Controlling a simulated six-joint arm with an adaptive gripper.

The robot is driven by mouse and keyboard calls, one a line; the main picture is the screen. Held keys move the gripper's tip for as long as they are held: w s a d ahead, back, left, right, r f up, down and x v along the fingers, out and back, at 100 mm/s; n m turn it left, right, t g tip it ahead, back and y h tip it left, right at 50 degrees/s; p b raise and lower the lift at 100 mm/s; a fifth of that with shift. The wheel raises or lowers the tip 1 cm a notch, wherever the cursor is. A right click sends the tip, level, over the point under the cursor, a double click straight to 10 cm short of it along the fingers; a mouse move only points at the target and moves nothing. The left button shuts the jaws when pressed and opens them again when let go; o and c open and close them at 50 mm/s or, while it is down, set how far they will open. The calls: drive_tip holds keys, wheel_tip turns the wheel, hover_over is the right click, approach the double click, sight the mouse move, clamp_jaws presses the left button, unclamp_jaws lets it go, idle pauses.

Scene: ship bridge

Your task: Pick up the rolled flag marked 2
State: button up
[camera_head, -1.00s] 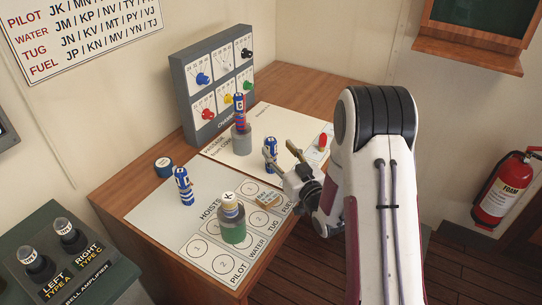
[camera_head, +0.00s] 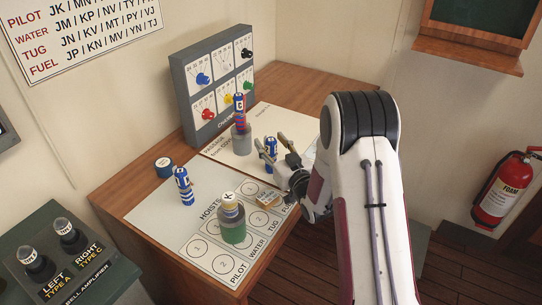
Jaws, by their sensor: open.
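Several rolled flags stand upright on the desk, and their small marks are too blurred for me to tell which is marked 2. A blue-and-white rolled flag (camera_head: 270,152) stands at my gripper (camera_head: 269,141), which is open. Its two fingers appear on either side of this flag; I cannot tell whether they touch it. A blue-and-white striped rolled flag (camera_head: 183,188) stands at the left.
A panel with coloured knobs (camera_head: 215,75) stands at the back. A bell amplifier box (camera_head: 100,268) is at lower left. My arm covers the desk's right side.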

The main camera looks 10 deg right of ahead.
drive_tip(key=shift+w, duration=0.2)
idle(0.4)
clamp_jaws()
drive_tip(key=shift+r, duration=0.2)
drive_tip(key=shift+r, duration=4.85)
